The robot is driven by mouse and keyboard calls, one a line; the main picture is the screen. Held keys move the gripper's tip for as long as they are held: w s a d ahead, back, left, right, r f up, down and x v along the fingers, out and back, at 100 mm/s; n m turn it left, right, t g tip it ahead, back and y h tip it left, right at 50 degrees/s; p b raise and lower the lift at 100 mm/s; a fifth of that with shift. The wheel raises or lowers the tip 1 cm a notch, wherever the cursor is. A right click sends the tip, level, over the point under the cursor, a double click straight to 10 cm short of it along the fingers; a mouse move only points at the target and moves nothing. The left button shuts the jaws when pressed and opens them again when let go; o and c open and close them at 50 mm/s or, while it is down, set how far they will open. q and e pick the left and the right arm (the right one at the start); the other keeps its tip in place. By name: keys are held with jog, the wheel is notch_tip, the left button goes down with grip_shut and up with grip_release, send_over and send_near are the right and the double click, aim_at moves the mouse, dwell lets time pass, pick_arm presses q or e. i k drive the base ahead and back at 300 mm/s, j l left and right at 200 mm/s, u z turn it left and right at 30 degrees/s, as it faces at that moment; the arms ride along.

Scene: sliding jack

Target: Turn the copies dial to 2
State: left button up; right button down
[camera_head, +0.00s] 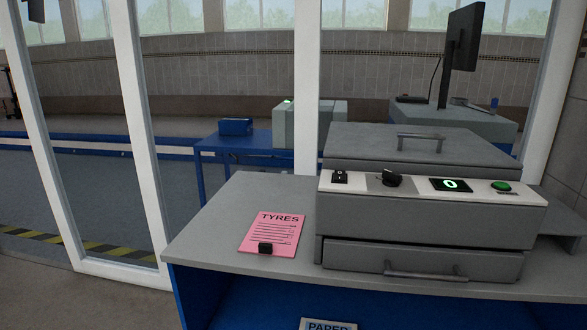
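A grey copier (419,218) stands on the grey desk. On its white control strip sit a small black switch (339,177), a black dial knob (392,179), a black display (450,185) showing a green 0, and a green button (501,186). The knob is the likely copies dial; I cannot read any marks around it. The copier's lid, with a grey handle, is closed on top. Neither of my grippers shows in the head view.
The grey desk (205,235) has free room left of the copier. A pink TYRES sheet (273,230) lies there with a small black object (265,249) on it. White window posts stand behind. A sign reading PAPER (329,325) shows below the desk edge.

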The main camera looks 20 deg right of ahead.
aim_at(391, 179)
jog(key=z, duration=1.3)
